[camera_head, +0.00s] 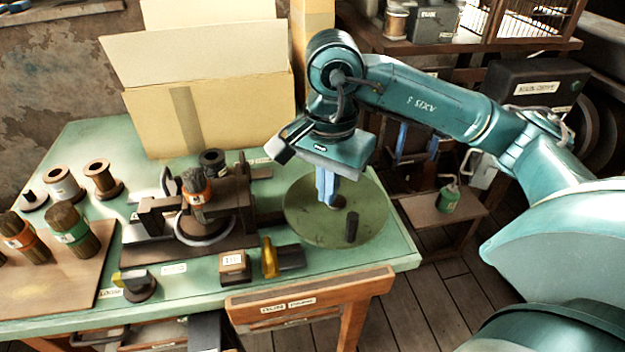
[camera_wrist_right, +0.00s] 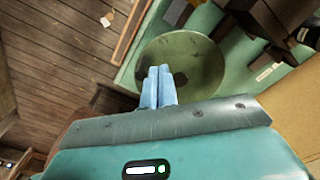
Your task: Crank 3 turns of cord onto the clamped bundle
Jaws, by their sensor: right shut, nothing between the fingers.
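A round olive-green handwheel (camera_head: 303,222) lies flat at the right end of the green bench. A dark upright peg (camera_head: 351,227) stands near its front edge, and a dark hub (camera_head: 346,201) is at its middle. My right gripper (camera_head: 328,194) is over the wheel, its blue fingers shut and empty, beside the hub and apart from the peg. In the right wrist view, the shut fingers (camera_wrist_right: 159,88) overlap the wheel (camera_wrist_right: 205,65); contact is unclear. A dark bristle bundle (camera_head: 196,186) with an orange band stands in the winding machine (camera_head: 232,196). My left gripper is out of view.
A yellow-handled lever (camera_head: 269,257) and a small block marked with strokes (camera_head: 234,267) sit at the bench's front. A cardboard box (camera_head: 225,115) stands behind. Banded bundles (camera_head: 72,231) and spools (camera_head: 102,179) are at left. A low shelf (camera_head: 430,213) stands right.

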